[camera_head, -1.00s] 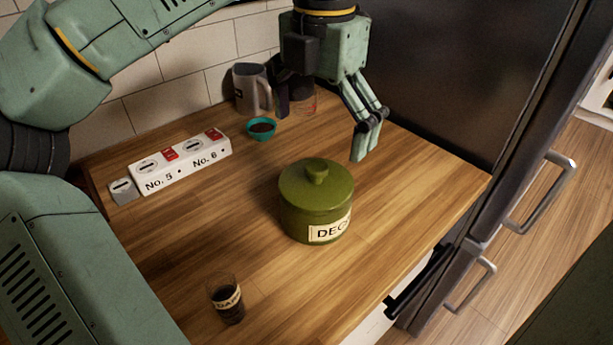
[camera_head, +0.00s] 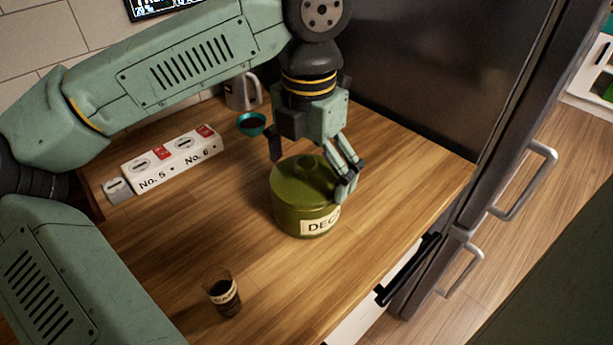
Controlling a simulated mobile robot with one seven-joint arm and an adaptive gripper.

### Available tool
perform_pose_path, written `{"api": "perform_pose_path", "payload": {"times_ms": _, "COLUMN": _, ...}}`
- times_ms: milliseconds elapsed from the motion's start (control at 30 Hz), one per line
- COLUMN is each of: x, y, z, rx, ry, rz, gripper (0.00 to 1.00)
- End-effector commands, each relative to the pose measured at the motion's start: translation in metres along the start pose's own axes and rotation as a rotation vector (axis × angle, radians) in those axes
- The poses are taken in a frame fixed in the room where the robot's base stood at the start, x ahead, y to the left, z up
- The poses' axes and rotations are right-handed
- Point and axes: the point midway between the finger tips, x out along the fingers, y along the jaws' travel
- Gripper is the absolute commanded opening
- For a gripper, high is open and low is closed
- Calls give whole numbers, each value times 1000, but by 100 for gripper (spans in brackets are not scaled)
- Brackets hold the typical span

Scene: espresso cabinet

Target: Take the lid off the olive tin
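The olive tin (camera_head: 289,216) stands upright on the wooden counter, with a label that begins "DEC". Its olive lid (camera_head: 290,184) sits on top, with a round knob (camera_head: 306,165) in the middle. My gripper (camera_head: 312,173) is over the tin, pointing down. Its fingers are spread, one at the back left of the lid and the other at the right. The knob shows between them, and I see no finger closed on it. Whether the right finger touches the lid's edge I cannot tell.
A small glass of dark contents (camera_head: 224,297) stands at the front left. A white block marked No. 5 and No. 6 (camera_head: 172,163) lies at the back left. A teal bowl (camera_head: 252,123) and a grey pitcher (camera_head: 243,92) stand behind. A dark fridge (camera_head: 430,70) bounds the right.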

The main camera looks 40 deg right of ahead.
Motion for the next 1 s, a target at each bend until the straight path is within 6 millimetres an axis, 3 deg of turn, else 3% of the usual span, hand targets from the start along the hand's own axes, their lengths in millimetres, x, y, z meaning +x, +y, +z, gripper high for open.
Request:
{"api": "perform_pose_path", "payload": {"times_ms": 333, "x": 0, "y": 0, "z": 0, "rx": 0, "ry": 0, "rz": 0, "gripper": 73}}
{"api": "perform_pose_path", "payload": {"times_ms": 633, "x": -7, "y": 0, "z": 0, "rx": -1, "ry": 0, "rz": 1, "gripper": 73}}
{"api": "perform_pose_path", "payload": {"times_ms": 1000, "x": -76, "y": 0, "z": 1, "rx": -1, "ry": -2, "rz": 2, "gripper": 73}}
